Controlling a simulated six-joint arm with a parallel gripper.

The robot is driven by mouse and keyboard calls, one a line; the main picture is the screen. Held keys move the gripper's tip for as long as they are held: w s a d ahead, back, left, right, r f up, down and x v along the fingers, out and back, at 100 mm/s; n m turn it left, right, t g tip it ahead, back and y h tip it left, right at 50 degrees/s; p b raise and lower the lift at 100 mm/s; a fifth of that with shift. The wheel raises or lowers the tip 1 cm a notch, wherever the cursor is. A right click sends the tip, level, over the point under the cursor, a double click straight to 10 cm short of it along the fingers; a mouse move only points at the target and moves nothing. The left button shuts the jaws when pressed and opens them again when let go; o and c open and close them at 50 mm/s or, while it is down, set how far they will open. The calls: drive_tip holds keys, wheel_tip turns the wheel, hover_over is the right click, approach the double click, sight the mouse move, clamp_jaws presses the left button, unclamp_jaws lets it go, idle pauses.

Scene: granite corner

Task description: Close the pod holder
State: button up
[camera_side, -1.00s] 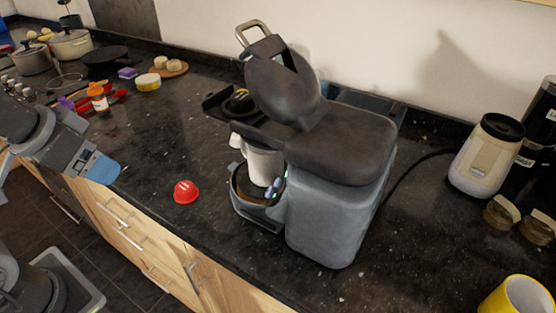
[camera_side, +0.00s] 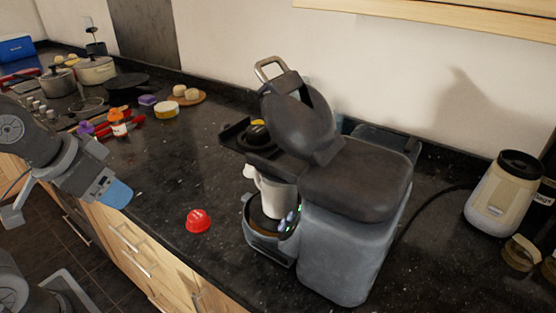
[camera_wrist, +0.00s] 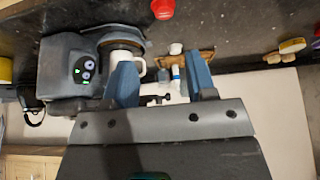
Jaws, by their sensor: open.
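The coffee machine (camera_side: 355,240) stands on the dark counter, its rounded head lid (camera_side: 300,120) tilted up with a metal handle (camera_side: 271,68) on top. The pod holder (camera_side: 240,140) is open below the lid, with a dark round part and a bit of yellow in it; I cannot tell whether that is a pod. A white mug (camera_side: 276,194) stands under it. My gripper (camera_side: 116,194) is at the left by the counter's front edge, well apart from the machine. In the wrist view its two blue fingers (camera_wrist: 161,68) are spread, with nothing held between them. The machine (camera_wrist: 75,72) and mug (camera_wrist: 136,62) also show there.
A red capsule-like object (camera_side: 198,221) lies on the counter between my gripper and the machine. A beige grinder-like appliance (camera_side: 505,193) stands at the right. Pots (camera_side: 95,70), a bottle (camera_side: 118,124) and a board with round food (camera_side: 187,95) are at the back left.

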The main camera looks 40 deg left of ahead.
drive_tip(key=shift+w+r, duration=0.25)
drive_tip(key=shift+w, duration=0.05)
drive_tip(key=shift+c, duration=0.7)
drive_tip(key=w+a+r+h, duration=0.1)
drive_tip(key=w, duration=0.2)
drive_tip(key=w+a+r+g, duration=0.1)
drive_tip(key=w+r, duration=0.1)
drive_tip(key=w, duration=0.2)
drive_tip(key=w+a+r+h, duration=0.1)
drive_tip(key=w+r, duration=0.1)
drive_tip(key=w, duration=0.1)
drive_tip(key=shift+w+r+g+h, duration=0.2)
drive_tip(key=shift+w+g+h, duration=0.05)
drive_tip(key=shift+g+h, duration=0.05)
drive_tip(key=c, duration=0.6)
drive_tip(key=w+a+r+h, duration=0.1)
drive_tip(key=w+a, duration=0.1)
drive_tip(key=w, duration=0.1)
drive_tip(key=w+a+r+h, duration=0.1)
drive_tip(key=w+a, duration=0.1)
drive_tip(key=w, duration=0.1)
drive_tip(key=w+a+r+m+h, duration=0.1)
drive_tip(key=w+a, duration=0.2)
drive_tip(key=shift+w, duration=0.2)
clamp_jaws()
drive_tip(key=w+d+f, duration=0.3)
drive_tip(key=d+f, duration=0.5)
drive_tip(key=shift+w+d, duration=0.4)
